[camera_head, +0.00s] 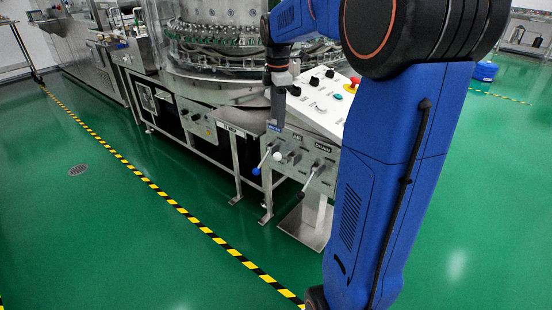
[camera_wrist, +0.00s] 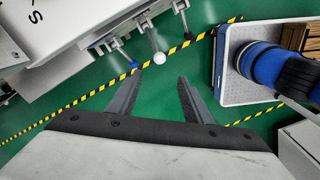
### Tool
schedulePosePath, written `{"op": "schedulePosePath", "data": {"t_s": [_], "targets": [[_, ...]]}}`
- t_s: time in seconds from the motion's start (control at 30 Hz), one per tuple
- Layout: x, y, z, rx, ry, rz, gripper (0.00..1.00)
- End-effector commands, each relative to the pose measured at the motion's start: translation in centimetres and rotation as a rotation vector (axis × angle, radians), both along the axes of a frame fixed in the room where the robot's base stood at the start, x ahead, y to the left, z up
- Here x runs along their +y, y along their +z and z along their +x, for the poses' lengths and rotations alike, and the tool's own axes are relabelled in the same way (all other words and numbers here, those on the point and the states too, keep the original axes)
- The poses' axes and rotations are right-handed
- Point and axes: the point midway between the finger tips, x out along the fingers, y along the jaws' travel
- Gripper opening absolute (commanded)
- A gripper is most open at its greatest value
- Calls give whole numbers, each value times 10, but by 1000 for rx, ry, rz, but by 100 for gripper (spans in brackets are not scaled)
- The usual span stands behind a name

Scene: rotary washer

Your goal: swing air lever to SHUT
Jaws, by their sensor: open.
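The air lever with its white ball (camera_head: 277,156) is the middle of three levers on the steel valve panel (camera_head: 318,180), below the AIR label. In the wrist view its white ball (camera_wrist: 158,58) shows beyond the gap between my fingertips, apart from both. My gripper (camera_head: 277,125) points down just above the panel's upper left part; its fingers (camera_wrist: 160,76) are spread with nothing between them. The SHUT marking cannot be read in either view.
A blue-ball lever (camera_head: 256,171) stands left of the air lever; its ball (camera_wrist: 134,64) appears close to my left fingertip. A drain lever (camera_head: 301,196) hangs to the right. A sloped control panel (camera_head: 325,103) with knobs is above. Green floor (camera_head: 170,240) is open in front.

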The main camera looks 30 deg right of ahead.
Motion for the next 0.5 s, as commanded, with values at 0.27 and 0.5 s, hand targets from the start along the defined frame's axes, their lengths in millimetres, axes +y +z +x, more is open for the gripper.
{"op": "schedulePosePath", "data": {"t_s": [0.27, 0.5], "targets": [[-2, -22, 1, 6, 11, 2, 46], [-2, -64, 1, 7, 10, 2, 46]]}}
